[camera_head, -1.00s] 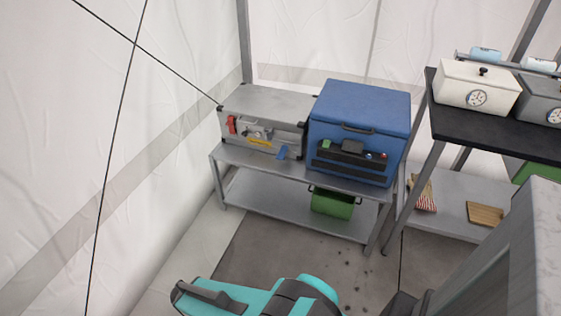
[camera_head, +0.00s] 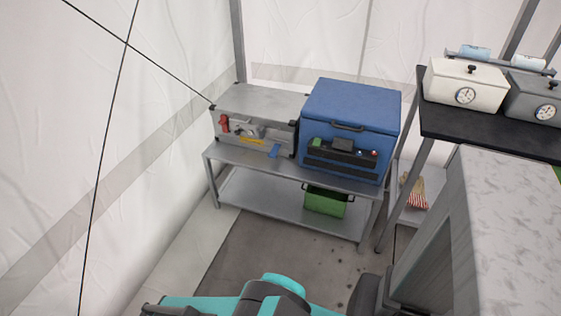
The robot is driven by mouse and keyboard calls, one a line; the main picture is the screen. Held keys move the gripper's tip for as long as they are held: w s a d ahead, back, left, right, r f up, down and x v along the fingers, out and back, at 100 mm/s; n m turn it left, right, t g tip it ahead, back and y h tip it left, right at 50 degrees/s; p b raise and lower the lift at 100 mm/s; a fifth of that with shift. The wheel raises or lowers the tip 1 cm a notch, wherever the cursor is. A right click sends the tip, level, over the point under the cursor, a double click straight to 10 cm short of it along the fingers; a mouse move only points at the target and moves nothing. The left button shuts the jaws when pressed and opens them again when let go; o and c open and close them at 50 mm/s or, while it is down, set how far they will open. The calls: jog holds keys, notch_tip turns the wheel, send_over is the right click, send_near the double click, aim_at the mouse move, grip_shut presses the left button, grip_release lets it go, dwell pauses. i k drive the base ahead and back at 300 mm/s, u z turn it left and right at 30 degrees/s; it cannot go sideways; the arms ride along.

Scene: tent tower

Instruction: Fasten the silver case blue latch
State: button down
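The silver case (camera_head: 258,103) stands on the left end of a grey metal bench, its lid down. On its front face are a red latch (camera_head: 224,123) at the left and a blue latch (camera_head: 274,151) at the lower right. The blue latch appears to stick out from the front, but it is too small to tell its exact position. A yellow strip and a grey handle sit between the latches. My teal arm (camera_head: 275,288) shows at the bottom edge, well short of the case. My gripper is not in view.
A blue cooler box (camera_head: 352,107) stands right beside the case on the bench (camera_head: 240,158). A green bin (camera_head: 327,201) is on the lower shelf. A grey marbled counter (camera_head: 500,220) is close on the right. The floor (camera_head: 270,250) before the bench is mostly clear, with dark specks.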

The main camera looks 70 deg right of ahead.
aim_at(272, 153)
jog(key=u, duration=0.1)
jog(key=k, duration=1.9)
jog(key=z, duration=0.4)
jog(key=i, duration=1.05)
jog(key=z, duration=0.2)
